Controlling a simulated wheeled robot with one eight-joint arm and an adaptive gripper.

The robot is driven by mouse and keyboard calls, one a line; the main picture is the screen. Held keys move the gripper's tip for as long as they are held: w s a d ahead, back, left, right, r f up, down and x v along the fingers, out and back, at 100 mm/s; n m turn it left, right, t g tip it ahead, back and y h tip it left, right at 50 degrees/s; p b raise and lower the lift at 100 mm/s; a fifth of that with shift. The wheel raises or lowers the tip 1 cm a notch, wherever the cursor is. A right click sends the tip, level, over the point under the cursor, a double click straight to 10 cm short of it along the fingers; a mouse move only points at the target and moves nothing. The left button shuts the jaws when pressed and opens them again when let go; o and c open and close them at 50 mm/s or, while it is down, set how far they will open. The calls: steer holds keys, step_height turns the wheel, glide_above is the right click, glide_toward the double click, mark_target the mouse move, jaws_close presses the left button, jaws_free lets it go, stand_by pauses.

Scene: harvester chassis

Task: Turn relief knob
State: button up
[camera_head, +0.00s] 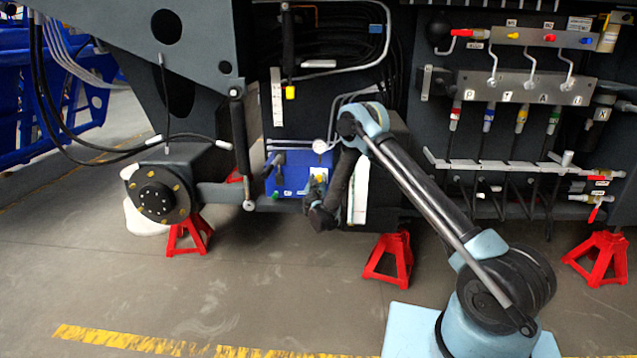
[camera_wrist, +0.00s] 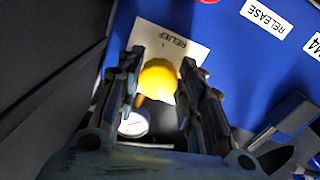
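A round yellow knob (camera_wrist: 158,80) sits beside a white label reading RELIEF (camera_wrist: 180,45) on a blue panel (camera_wrist: 225,50) in the wrist view. My gripper (camera_wrist: 160,76) has its two fingers apart, one on each side of the knob. Whether either finger touches the knob cannot be told. In the head view the blue panel (camera_head: 288,178) is low on the dark chassis, and my arm reaches down at its right side.
A round white gauge (camera_wrist: 134,124) is below the knob, partly behind the left finger. Red stands (camera_head: 390,258) hold the chassis. The floor in front is mostly clear.

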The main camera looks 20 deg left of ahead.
steer(key=c, duration=0.4)
steer(key=shift+o, duration=0.3)
steer(key=shift+a, duration=0.2)
steer(key=shift+d, duration=0.15)
steer(key=shift+n, duration=0.3)
steer(key=n, duration=0.3)
steer(key=shift+n, duration=0.3)
steer(key=n, duration=0.5)
steer(key=shift+n, duration=0.3)
steer(key=n, duration=0.5)
steer(key=shift+n, duration=0.3)
steer(key=n, duration=0.4)
steer(key=shift+s+f+n+y, duration=0.1)
steer(key=shift+n+y, duration=0.2)
steer(key=shift+n, duration=0.1)
